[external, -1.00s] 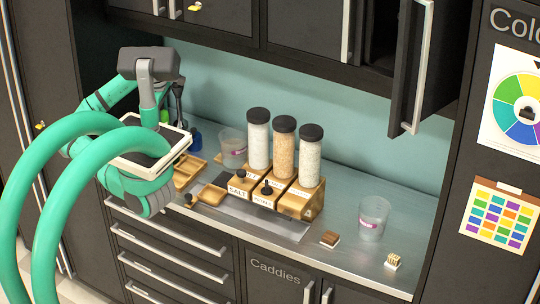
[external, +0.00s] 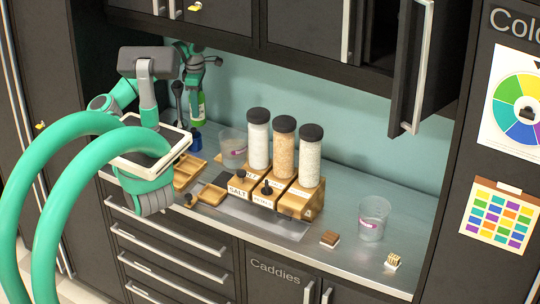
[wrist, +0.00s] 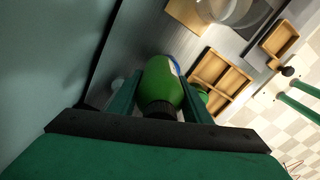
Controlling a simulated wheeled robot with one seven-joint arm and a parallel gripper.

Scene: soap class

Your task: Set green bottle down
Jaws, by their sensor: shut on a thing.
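The green bottle (wrist: 160,82) has a black cap (wrist: 160,109) pointing toward the wrist camera. My gripper (wrist: 160,98) is shut on it, one finger on each side. In the external view my gripper (external: 196,84) reaches down in the back left corner, with the green bottle (external: 198,112) upright below it. A blue object (external: 196,140) shows just below the bottle. I cannot tell whether the bottle's base touches the counter.
Wooden trays (external: 188,172) lie on the counter in front. A clear tub (external: 233,148) and a rack of three dispensers (external: 284,150) stand to the right. In the wrist view, a wall (wrist: 50,55) is close on the left and a divided wooden tray (wrist: 222,80) lies right.

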